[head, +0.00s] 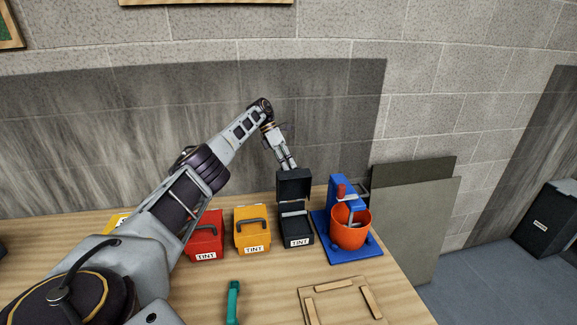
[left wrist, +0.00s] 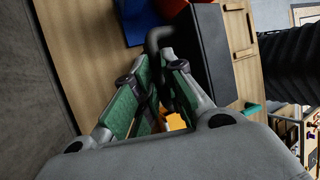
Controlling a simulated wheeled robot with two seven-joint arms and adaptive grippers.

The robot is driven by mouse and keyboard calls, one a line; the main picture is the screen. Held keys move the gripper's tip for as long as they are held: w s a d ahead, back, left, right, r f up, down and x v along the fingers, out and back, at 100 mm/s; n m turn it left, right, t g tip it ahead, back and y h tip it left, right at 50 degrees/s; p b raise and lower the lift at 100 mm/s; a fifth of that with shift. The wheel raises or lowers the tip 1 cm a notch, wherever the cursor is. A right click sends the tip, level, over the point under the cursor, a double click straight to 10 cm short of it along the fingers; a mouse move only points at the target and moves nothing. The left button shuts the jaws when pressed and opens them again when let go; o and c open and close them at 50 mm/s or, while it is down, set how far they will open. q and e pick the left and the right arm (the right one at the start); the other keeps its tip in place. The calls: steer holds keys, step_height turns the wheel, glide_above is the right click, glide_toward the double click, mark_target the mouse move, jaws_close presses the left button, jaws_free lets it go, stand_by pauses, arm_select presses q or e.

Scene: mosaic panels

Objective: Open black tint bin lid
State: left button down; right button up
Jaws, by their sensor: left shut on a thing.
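The black tint bin (head: 297,233) stands on the wooden table in the head view, with a white TINT label on its front. Its black lid (head: 294,187) is tilted up at the back, with a gap between lid and bin front. My left gripper (head: 290,165) reaches down behind the raised lid. In the left wrist view, its green-padded fingers (left wrist: 158,78) are shut around the dark lid handle (left wrist: 157,38), beside the lid's black surface (left wrist: 205,50). The grip point is hidden in the head view. My right gripper is not in view.
An orange-yellow bin (head: 252,231) and a red bin (head: 205,242) stand to the left. A blue mixer (head: 340,188) with an orange bucket (head: 350,235) stands close on the right. A teal tool (head: 233,300) and wooden frame (head: 322,288) lie in front. The wall is behind.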

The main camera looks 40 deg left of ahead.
arm_select(q)
steer(key=shift+w+a+f, duration=0.1)
steer(key=shift+a+f, duration=0.3)
steer(key=shift+f, duration=0.3)
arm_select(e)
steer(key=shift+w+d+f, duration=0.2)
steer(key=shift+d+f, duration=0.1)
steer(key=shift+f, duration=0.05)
arm_select(q)
steer(key=c, duration=1.7)
jaws_free()
steer(key=shift+o, duration=1.1)
steer(key=shift+w+a, duration=0.15)
steer(key=shift+w, duration=0.15)
steer(key=shift+s+r, duration=0.1)
steer(key=shift+r, duration=0.15)
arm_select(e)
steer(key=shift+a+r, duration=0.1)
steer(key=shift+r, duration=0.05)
